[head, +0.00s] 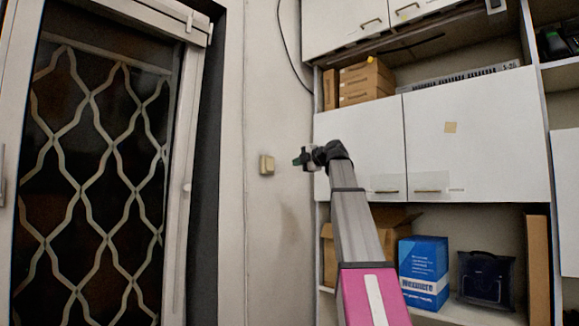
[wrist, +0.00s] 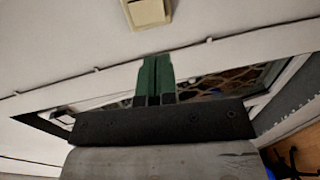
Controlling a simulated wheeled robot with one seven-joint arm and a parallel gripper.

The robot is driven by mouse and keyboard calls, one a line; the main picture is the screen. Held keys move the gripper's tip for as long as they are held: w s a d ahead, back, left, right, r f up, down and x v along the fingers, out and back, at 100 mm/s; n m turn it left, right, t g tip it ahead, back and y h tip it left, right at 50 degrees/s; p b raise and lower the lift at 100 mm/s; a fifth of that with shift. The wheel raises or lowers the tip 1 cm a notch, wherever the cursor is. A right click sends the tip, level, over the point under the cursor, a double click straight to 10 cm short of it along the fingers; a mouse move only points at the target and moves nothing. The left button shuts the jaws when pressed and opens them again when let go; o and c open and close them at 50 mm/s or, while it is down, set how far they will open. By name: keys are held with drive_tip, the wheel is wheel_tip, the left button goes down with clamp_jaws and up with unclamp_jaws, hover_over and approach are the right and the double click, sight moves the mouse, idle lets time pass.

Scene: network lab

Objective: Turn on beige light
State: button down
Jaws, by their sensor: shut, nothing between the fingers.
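The beige light switch (head: 267,165) is a small square plate on the pale wall, between the barred door and the cabinets. It also shows at the top of the wrist view (wrist: 148,12), partly cut off by the frame's edge. My gripper (head: 298,160) is to the right of the switch in the head view, with its fingers pointing left toward it. In the wrist view the green fingers (wrist: 155,60) are shut together and empty. Their tips lie just below the switch in that picture, with a visible gap between them.
A door (head: 95,180) with a lattice grille stands at the left. White cabinets (head: 360,140) are on the right, close to my arm. Cardboard boxes (head: 366,82) and a blue box (head: 423,270) sit on the shelves. The wall around the switch is bare.

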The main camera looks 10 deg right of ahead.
sight(271, 169)
drive_tip(key=x, duration=1.2)
drive_tip(key=shift+w+a, duration=0.25)
drive_tip(key=shift+w, duration=0.05)
drive_tip(key=shift+w+a+f, duration=0.1)
drive_tip(key=shift+w+a, duration=0.05)
drive_tip(key=shift+w, duration=0.05)
drive_tip(key=shift+s, duration=0.15)
